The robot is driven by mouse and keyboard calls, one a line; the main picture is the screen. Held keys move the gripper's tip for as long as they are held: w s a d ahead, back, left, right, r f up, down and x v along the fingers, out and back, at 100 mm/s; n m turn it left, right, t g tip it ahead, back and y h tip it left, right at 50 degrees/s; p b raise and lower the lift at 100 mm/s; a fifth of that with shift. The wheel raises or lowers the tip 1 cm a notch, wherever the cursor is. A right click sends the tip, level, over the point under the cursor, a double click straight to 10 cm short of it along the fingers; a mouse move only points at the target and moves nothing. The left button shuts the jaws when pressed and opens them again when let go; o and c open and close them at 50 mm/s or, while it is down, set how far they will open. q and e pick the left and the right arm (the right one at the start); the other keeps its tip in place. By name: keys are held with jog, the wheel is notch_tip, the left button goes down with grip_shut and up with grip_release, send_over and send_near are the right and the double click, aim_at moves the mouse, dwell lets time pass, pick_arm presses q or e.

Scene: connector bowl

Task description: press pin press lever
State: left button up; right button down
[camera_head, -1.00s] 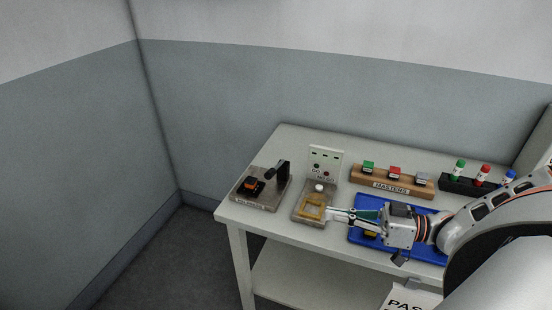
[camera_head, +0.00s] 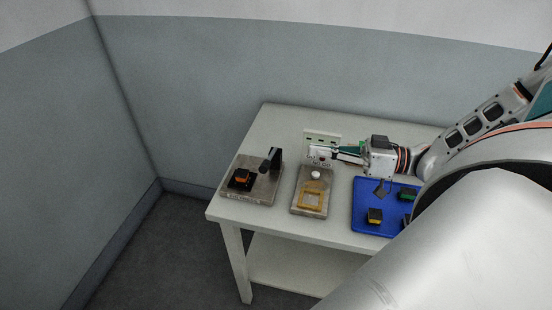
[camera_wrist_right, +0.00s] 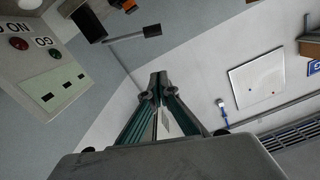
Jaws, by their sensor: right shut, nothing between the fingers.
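The press (camera_head: 250,182) is a grey plate at the table's left end, with a black post and a short black lever (camera_head: 265,165). An orange and black connector (camera_head: 240,176) sits in its black holder. In the wrist view the lever's black grip (camera_wrist_right: 152,31) sticks out on a grey rod, and an orange bit (camera_wrist_right: 130,3) shows at the top edge. My right gripper (camera_head: 311,149) is shut and empty, to the right of the press, in front of the GO/NO GO panel. Its closed fingertips show in the wrist view (camera_wrist_right: 158,76), apart from the lever. My left gripper is out of view.
The test fixture (camera_head: 299,205) with a yellow frame and white knob stands right of the press. Its panel (camera_head: 320,137) rises behind; red and green lights show on it in the wrist view (camera_wrist_right: 45,60). A blue tray (camera_head: 362,213) holds connectors. My arm covers the table's right side.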

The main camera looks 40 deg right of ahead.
aim_at(269, 159)
pick_arm(q)
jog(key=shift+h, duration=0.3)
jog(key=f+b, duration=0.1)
jog(key=b, duration=0.1)
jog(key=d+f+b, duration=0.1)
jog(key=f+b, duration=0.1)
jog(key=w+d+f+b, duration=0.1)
jog(key=b, duration=0.1)
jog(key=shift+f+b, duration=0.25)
jog(key=shift+b, duration=0.15)
pick_arm(e)
jog(key=w+a+f, duration=0.4)
jog(key=w+a, duration=0.3)
jog(key=shift+a, duration=0.4)
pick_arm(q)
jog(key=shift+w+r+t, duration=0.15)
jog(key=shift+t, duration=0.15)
pick_arm(e)
jog(key=shift+f, duration=0.1)
